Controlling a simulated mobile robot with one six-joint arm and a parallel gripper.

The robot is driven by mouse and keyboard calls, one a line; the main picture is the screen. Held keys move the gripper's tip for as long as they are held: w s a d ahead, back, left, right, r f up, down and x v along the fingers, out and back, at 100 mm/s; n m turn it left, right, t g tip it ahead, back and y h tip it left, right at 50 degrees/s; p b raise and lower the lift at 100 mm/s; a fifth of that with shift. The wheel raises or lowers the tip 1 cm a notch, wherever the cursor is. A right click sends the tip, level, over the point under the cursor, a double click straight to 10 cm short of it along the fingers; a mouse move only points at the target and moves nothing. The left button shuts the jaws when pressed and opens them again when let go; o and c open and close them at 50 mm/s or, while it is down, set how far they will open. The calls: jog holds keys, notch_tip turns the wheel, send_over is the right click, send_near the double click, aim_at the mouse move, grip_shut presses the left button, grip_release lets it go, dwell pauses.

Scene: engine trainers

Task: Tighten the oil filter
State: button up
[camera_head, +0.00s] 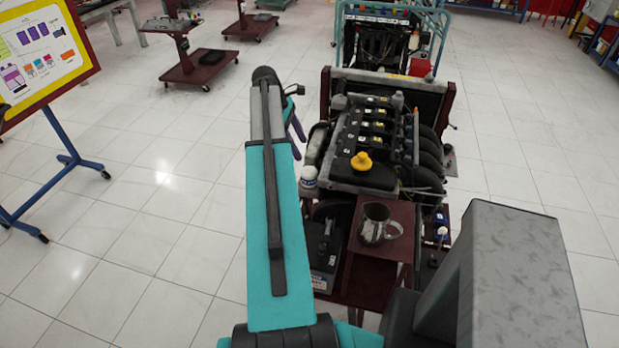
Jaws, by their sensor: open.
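A small white cylinder with a blue band, which looks like the oil filter (309,177), sits at the left front side of the engine (372,140). Its lower part and its thread are not clear to see. My arm reaches up the picture left of the engine. My gripper (297,128) shows only in part beyond the arm's far end, as dark finger shapes, above and apart from the filter in the picture. It is open, and I see nothing between its fingers. A yellow cap (361,161) is on top of the engine.
A metal jug (377,222) stands on the dark red shelf (398,268) in front of the engine. A battery (322,255) sits below left. A board on a blue stand (72,160) is at left. The tiled floor between is clear.

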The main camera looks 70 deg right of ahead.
aim_at(307, 169)
jog(key=shift+w+a+f, duration=0.15)
jog(key=shift+w+a, duration=0.15)
jog(key=shift+w, duration=0.5)
jog(key=shift+s+f, duration=0.1)
jog(key=shift+p+x, duration=1.85)
jog(key=shift+x, duration=4.95)
jog(key=shift+d, duration=0.1)
jog(key=c, duration=1)
